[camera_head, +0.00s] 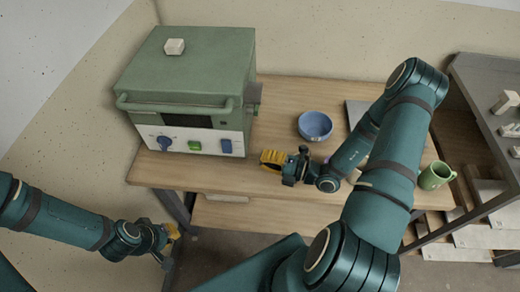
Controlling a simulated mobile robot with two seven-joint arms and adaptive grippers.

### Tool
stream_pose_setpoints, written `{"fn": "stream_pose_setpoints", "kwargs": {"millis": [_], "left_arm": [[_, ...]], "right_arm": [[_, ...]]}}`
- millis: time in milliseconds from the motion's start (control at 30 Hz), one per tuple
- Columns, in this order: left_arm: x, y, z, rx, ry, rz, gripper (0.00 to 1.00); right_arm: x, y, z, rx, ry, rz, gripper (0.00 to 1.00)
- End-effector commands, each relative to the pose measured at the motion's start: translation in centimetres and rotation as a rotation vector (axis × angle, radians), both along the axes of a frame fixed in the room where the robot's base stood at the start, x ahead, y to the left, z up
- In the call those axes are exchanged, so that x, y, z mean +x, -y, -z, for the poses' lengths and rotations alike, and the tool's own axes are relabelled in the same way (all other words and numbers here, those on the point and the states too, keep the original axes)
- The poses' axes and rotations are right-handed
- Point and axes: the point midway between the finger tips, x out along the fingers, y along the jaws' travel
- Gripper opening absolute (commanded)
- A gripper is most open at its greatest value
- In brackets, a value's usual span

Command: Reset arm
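My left gripper (172,232) hangs low at the left, in front of the table's left end and below its top. Its yellow fingertips are small and partly hidden, so I cannot tell whether it is open. My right arm reaches across the table from the right. My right gripper (270,159) points left, over the table's front part, between the green kiln-like box (185,85) and the blue bowl (315,125). Its yellow fingers show close together from this angle, and no held thing is visible. I cannot tell whether they are shut.
The wooden table (290,95) has bare room behind the blue bowl. A green mug (436,176) stands at its right end. A grey plate (356,112) and a purple thing are partly hidden by my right arm. A dark shelf (480,80) with pale pieces stands at right.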

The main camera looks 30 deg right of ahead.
Motion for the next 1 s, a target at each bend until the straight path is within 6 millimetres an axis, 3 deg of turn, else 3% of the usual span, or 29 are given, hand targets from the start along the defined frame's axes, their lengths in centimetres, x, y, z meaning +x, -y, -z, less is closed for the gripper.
{"fn": "stream_pose_setpoints", "kwargs": {"millis": [300, 433, 567, 667, 800, 900, 1000], "left_arm": [[0.0, 0.0, 0.0, 0.000, 0.000, 0.000, 0.00], [0.0, 0.0, 0.0, 0.000, 0.000, 0.000, 0.00], [0.0, 0.0, 0.0, 0.000, 0.000, 0.000, 0.00], [0.0, 0.0, 0.0, 0.000, 0.000, 0.000, 0.00], [0.0, 0.0, 0.0, 0.000, 0.000, 0.000, 0.00], [0.0, 0.0, 0.0, 0.000, 0.000, 0.000, 0.00], [0.0, 0.0, 0.0, 0.000, 0.000, 0.000, 0.00]], "right_arm": [[-0.2, -0.8, 0.1, -0.023, 0.005, -0.035, 0.00], [-1.9, -4.7, 0.5, -0.155, 0.055, -0.233, 0.00], [-6.2, -10.0, 2.1, -0.418, 0.217, -0.608, 0.00], [-9.8, -12.1, 3.7, -0.636, 0.420, -0.912, 0.00], [-13.1, -12.5, 6.2, -0.919, 0.794, -1.304, 0.00], [-13.5, -11.9, 7.6, -1.103, 1.127, -1.547, 0.00], [-12.3, -11.4, 8.5, -1.266, 1.503, -1.743, 0.00]]}}
